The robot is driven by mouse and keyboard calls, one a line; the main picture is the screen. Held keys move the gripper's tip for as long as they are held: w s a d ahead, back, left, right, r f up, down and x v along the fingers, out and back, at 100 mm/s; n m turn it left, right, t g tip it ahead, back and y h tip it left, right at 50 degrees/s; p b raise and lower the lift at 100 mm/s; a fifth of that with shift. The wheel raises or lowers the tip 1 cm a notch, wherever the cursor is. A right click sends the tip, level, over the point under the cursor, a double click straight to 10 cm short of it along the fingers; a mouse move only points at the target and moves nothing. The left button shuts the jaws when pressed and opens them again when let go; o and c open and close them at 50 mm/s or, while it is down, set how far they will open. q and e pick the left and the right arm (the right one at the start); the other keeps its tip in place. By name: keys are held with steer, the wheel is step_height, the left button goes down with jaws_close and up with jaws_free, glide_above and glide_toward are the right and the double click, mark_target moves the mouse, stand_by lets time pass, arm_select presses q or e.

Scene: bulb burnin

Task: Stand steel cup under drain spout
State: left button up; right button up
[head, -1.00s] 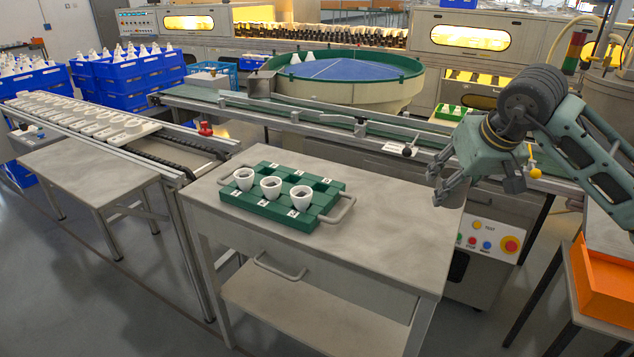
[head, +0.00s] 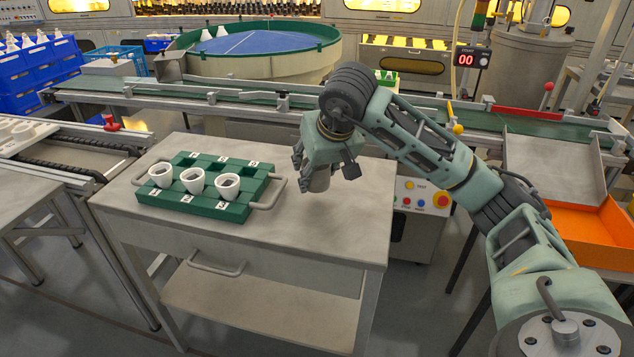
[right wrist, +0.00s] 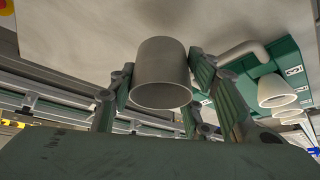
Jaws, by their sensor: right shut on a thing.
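A grey steel cup (head: 319,183) is between the fingers of my right gripper (head: 310,166), over the right part of the grey table (head: 335,235). In the right wrist view the cup (right wrist: 162,70) sits between the fingers of my right gripper (right wrist: 160,92), which are shut on it. I cannot tell whether its base touches the tabletop. A large metal vat (head: 528,58) stands at the back right; I cannot make out a drain spout on it. My left gripper is not in view.
A green tray (head: 235,211) with several white cups (head: 193,180) stands left of my right gripper. A conveyor (head: 250,107) runs behind the table. An orange bin (head: 590,240) is at the right. The table's front right is clear.

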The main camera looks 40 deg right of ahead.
mark_target(317, 182)
step_height(317, 182, down, 3)
steer(key=shift+f, duration=0.1)
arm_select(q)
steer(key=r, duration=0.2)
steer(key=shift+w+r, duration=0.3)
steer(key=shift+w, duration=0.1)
arm_select(e)
steer(key=shift+f, duration=0.1)
arm_select(q)
steer(key=shift+b, duration=0.3)
arm_select(e)
steer(key=shift+f, duration=0.1)
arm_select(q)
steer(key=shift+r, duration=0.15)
arm_select(e)
steer(key=o, duration=1.2)
steer(key=shift+c, duration=0.2)
